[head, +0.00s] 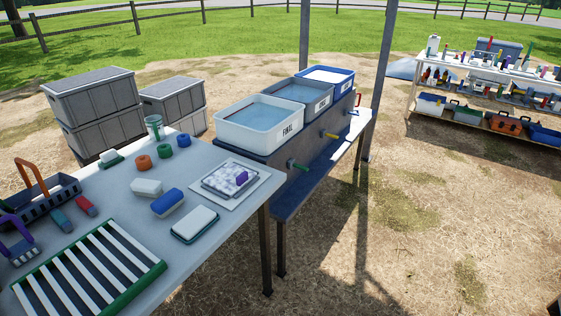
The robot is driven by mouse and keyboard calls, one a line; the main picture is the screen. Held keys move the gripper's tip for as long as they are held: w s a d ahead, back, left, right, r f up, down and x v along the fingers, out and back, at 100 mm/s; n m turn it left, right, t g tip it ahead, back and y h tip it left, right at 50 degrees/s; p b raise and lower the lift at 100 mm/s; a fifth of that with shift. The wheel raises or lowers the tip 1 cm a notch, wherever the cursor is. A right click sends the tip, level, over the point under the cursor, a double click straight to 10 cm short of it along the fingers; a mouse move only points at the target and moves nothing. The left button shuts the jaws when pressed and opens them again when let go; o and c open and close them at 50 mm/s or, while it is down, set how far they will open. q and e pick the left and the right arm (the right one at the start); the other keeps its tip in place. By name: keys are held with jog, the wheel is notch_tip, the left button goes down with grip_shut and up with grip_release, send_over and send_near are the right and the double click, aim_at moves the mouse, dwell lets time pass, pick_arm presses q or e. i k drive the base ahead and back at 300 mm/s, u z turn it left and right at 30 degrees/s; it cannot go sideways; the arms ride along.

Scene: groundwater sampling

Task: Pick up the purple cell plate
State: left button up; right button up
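A small purple block (242,178) stands on a white-and-grey speckled plate (222,180) on the table. The plate lies on a white mat (252,188) near the table's right corner. I cannot tell whether the block and the speckled plate are one piece, or whether this is the purple cell plate. A purple-handled item (18,248) lies at the left edge of the table, partly cut off by the frame. Neither of my grippers is in view.
The table (110,215) holds a green-framed slatted rack (90,270), a blue-and-white block (168,203), a white pad (195,224), coloured rings and a dark caddy (45,195). Water tubs (262,124) stand behind. A stocked shelf (485,85) is far right, with open ground between.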

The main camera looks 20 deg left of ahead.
aim_at(229, 180)
jog(key=u, duration=0.35)
jog(key=i, duration=1.1)
jog(key=u, duration=0.9)
